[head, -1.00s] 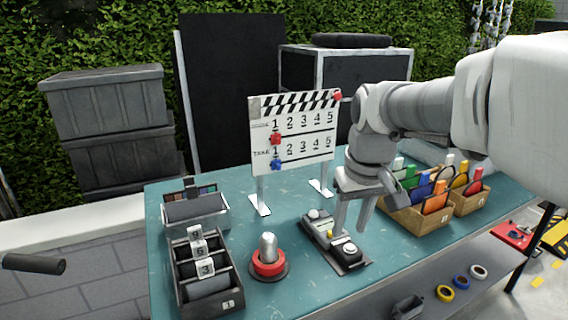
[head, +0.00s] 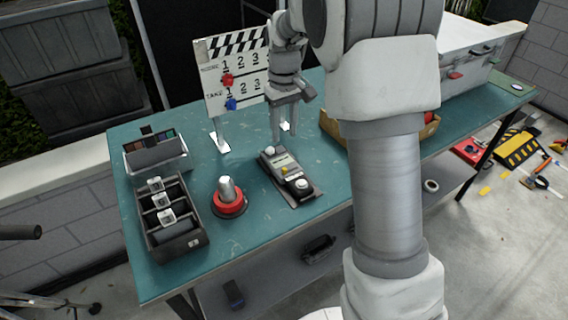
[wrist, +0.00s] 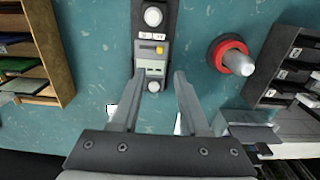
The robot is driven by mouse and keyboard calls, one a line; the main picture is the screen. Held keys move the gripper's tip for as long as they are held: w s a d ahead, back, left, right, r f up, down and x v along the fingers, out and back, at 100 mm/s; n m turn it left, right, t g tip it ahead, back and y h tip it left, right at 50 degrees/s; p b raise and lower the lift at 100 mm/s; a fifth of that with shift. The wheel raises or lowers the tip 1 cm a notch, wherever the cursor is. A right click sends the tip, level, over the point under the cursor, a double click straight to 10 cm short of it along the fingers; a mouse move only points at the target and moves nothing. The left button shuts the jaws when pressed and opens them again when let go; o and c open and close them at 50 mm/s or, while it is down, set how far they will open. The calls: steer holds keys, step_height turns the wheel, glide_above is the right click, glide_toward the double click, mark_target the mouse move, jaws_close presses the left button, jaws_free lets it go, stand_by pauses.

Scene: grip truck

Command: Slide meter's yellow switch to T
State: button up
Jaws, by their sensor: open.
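The meter (head: 280,162) is a dark, long device lying on the teal table, with a white dome near each end. Its small yellow switch (head: 285,170) sits partway along the body. In the wrist view, the meter (wrist: 150,61) runs away from my gripper, and the yellow switch (wrist: 160,50) shows beside small white labels too small to read. My gripper (head: 283,137) points down above the table near the meter's far end. In the wrist view my gripper (wrist: 159,74) is open and empty, its fingertips either side of the meter's near end, short of the switch.
A red-ringed post (head: 229,202) stands left of the meter, with a dark compartment tray (head: 205,240) further left. A clapperboard (head: 222,98) stands behind. A wooden box (head: 338,128) is to the right. Bare table surrounds the meter.

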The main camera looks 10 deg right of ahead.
mark_target(285, 168)
step_height(285, 168, down, 12)
steer(key=shift+f+b, duration=0.1)
steer(key=shift+b, duration=0.4)
jaws_close()
stand_by(1.2)
